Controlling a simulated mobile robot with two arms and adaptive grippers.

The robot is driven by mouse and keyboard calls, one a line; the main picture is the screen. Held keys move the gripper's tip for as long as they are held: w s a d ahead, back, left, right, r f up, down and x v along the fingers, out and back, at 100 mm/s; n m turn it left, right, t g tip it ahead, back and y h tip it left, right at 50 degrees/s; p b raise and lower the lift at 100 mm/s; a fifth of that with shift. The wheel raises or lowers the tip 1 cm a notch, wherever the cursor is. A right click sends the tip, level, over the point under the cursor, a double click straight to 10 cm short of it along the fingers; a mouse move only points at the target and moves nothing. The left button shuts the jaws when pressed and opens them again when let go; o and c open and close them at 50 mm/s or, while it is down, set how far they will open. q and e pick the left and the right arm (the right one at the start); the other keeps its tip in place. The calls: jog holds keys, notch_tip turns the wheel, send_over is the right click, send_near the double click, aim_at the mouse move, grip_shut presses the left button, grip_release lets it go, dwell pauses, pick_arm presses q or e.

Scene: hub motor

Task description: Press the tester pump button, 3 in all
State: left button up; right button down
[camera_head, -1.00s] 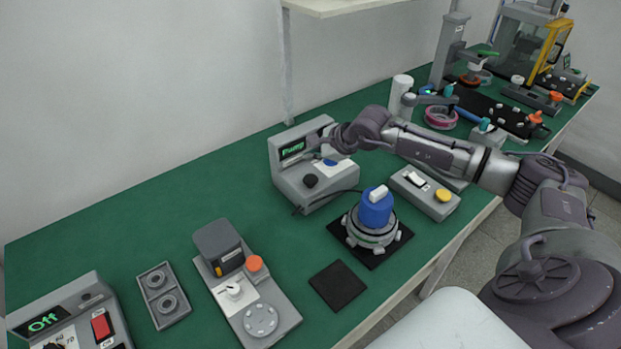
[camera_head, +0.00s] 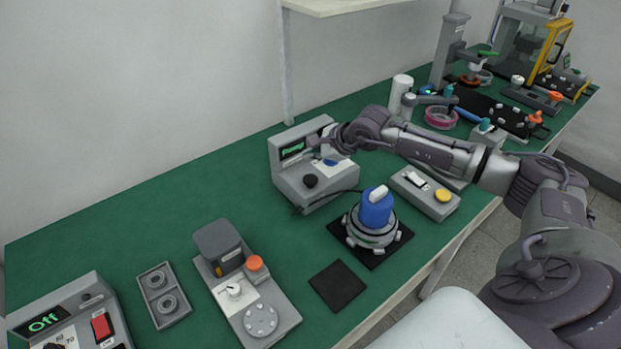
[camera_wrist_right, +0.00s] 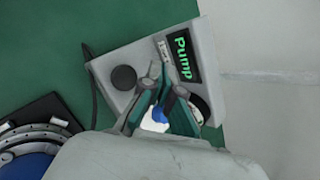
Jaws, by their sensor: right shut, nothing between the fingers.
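The grey pump tester (camera_head: 322,186) stands on the green bench, and its screen (camera_head: 292,150) reads "Pump" in green. It also shows in the right wrist view (camera_wrist_right: 118,98), with the same word on its screen (camera_wrist_right: 183,57). A blue button (camera_head: 331,162) is on its sloped front. In the right wrist view blue (camera_wrist_right: 160,113) shows between the fingers, partly hidden. My right gripper (camera_head: 318,143) is shut and empty, over the tester's front near the button. I cannot tell whether it touches the button. My left gripper is out of view.
A black knob (camera_head: 311,181) is on the tester's front. A blue-topped hub motor (camera_head: 376,208) stands on a black mat just in front. A grey box with a yellow button (camera_head: 443,195) is to its right. Bare green bench lies left of the tester.

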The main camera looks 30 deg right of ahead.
jog(key=w+a+r+m+t+y+p, duration=0.1)
jog(key=a+r+m+t+y+p, duration=0.1)
jog(key=a+r+m+y+p, duration=0.4)
jog(key=w+d+r+m+t+h+p, duration=0.1)
jog(key=w+r+m+t, duration=0.35)
jog(key=r+m, duration=0.5)
jog(key=d+f+m+h+p, duration=0.35)
jog(key=d+m+h, duration=0.3)
jog(key=m, duration=0.55)
jog(key=s+a+f+m+g+y+p, duration=0.1)
jog(key=s+f+m+g+p, duration=0.2)
jog(key=s+f+m+g, duration=0.2)
notch_tip(320, 180, down, 3)
jog(key=m+g, duration=0.1)
jog(key=m, duration=0.2)
jog(key=shift+s+a+f+p, duration=0.2)
jog(key=shift+s+p, duration=0.1)
jog(key=shift+p, duration=0.1)
